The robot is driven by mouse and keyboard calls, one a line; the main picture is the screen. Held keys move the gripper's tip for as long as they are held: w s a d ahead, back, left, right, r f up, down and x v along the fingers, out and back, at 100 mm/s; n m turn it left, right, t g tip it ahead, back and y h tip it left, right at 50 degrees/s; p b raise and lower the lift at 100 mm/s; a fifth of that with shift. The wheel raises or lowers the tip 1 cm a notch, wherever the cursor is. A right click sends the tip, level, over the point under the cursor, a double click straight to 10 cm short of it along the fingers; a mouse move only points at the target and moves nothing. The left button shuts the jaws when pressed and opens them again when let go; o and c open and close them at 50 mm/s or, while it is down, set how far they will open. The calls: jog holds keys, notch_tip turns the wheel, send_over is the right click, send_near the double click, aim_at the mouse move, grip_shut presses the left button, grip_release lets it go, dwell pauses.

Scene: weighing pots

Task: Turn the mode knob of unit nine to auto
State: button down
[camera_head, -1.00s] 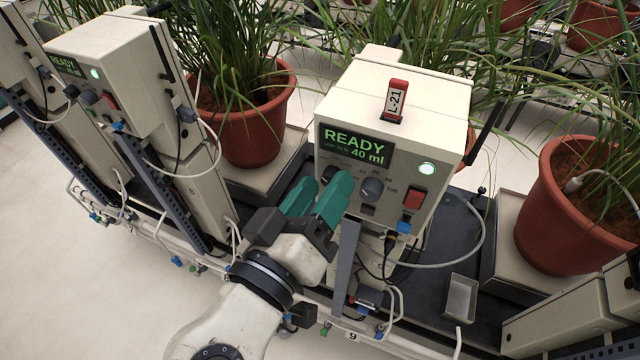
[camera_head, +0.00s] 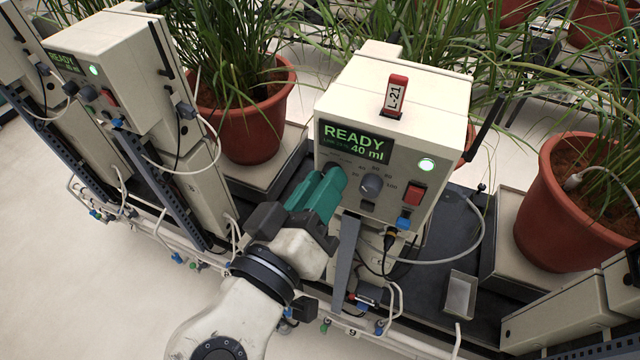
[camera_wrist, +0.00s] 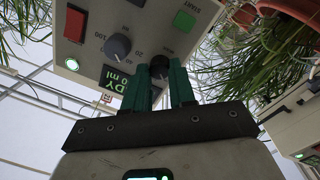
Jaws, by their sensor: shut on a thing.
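Unit nine (camera_head: 395,115) is a cream box with a green READY 40 ml display (camera_head: 354,144) and a 9 label (camera_head: 351,331) on the rail below it. The mode knob (camera_wrist: 159,65) is the dark knob at the left of its panel. In the wrist view, my gripper (camera_wrist: 160,76) is shut on the knob, one finger on each side. The knob's pointer and mode lettering cannot be read.
A second dial (camera_head: 371,185) with numbers sits just right of my fingers. A red switch (camera_head: 414,193), a lit green lamp (camera_head: 426,164) and a blue connector (camera_head: 403,223) are further right. A grey bracket (camera_head: 345,262) stands close beside my gripper. Potted plants (camera_head: 575,205) flank the unit.

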jog(key=shift+f+b, duration=0.1)
jog(key=shift+b, duration=0.3)
jog(key=m+b, duration=0.9)
jog(key=b, duration=0.4)
jog(key=shift+y, duration=0.4)
jog(key=shift+r+m, duration=0.2)
jog(key=shift+m, duration=0.1)
jog(key=c, duration=0.9)
grip_release()
jog(key=shift+c, duration=0.2)
jog(key=shift+s, duration=0.1)
jog(key=v, duration=1)
jog(key=shift+s+a+b, duration=0.2)
jog(key=shift+s+b, duration=0.1)
jog(key=shift+b, duration=0.15)
